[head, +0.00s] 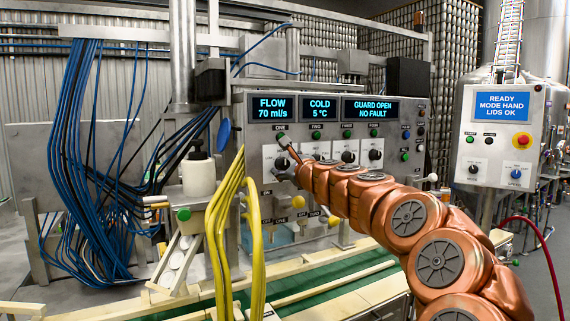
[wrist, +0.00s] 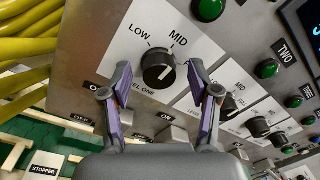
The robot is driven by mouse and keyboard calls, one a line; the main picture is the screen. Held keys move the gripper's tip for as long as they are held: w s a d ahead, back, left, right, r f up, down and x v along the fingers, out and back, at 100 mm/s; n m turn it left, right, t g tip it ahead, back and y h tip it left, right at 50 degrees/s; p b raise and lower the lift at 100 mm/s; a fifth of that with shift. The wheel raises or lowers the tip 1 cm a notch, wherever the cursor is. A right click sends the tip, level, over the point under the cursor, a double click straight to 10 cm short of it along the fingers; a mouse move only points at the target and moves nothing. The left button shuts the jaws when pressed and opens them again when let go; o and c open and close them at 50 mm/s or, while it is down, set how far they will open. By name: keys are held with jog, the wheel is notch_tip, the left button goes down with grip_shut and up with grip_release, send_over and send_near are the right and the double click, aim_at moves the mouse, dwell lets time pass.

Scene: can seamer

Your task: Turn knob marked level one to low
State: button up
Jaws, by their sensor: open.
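The level one knob (wrist: 158,70) is black and round, on a white plate (wrist: 110,48) printed LOW and MID, with "EL ONE" below. A pale mark shows on its face, but I cannot tell for sure which setting it points at. My gripper (wrist: 161,80) is open, with one purple-padded finger on each side of the knob and a gap on both sides. In the head view my gripper (head: 291,151) is at the left end of the knob row and partly hides the level one knob (head: 281,162).
More black knobs (wrist: 258,127) run to the right along the panel. Green buttons (wrist: 209,9) sit above the knobs. OFF and ON labels and grey switches are below. Yellow hoses (head: 223,225) hang left of the panel. A stopper label (wrist: 46,165) is at lower left.

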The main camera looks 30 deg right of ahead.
jog(key=shift+w, duration=0.35)
jog(key=c, duration=1.2)
